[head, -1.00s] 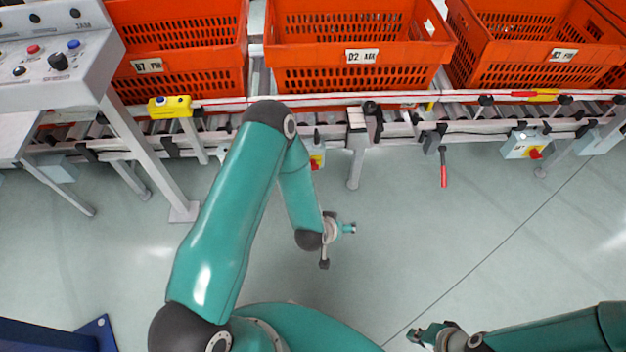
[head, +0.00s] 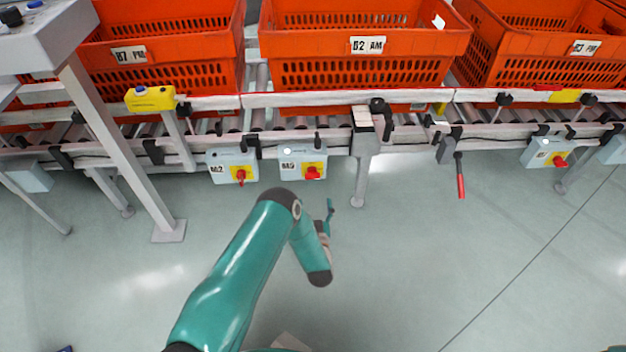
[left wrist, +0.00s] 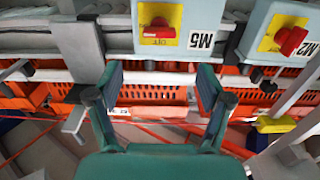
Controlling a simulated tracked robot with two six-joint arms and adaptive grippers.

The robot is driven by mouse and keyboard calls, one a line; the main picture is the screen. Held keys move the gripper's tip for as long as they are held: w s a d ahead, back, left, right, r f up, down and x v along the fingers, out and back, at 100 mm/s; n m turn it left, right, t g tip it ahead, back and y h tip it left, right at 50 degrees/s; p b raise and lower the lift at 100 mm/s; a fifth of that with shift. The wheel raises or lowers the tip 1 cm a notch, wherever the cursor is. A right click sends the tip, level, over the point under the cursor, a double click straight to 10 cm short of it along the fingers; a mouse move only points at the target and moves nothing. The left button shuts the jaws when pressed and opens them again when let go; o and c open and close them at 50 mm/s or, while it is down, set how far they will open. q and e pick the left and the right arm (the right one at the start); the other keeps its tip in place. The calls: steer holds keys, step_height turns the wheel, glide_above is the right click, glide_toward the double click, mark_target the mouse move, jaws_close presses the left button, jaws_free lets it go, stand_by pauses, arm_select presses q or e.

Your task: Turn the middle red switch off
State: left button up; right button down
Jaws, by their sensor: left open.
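The middle red switch (head: 312,173) is a red knob on a yellow plate, on a grey box hung under the conveyor's front rail. In the left wrist view its box, marked M5, is upside down at the top, with the red knob (left wrist: 158,30) in front of the yellow plate. My left gripper (head: 328,214) is below and slightly right of that box in the head view. My right gripper is out of view.
Similar red switches are on a box to the left (head: 240,176) and one far right (head: 560,160). A red-handled lever (head: 460,178) hangs right of a grey support leg (head: 360,180). Orange totes (head: 365,75) stand on the conveyor. The floor in front is clear.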

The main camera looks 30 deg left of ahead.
mark_target(312, 179)
arm_select(q)
steer(key=b+x, duration=0.3)
steer(key=x, duration=0.7)
steer(key=shift+w+a+f, duration=0.1)
steer(key=shift+a, duration=0.05)
steer(key=shift+x, duration=0.8)
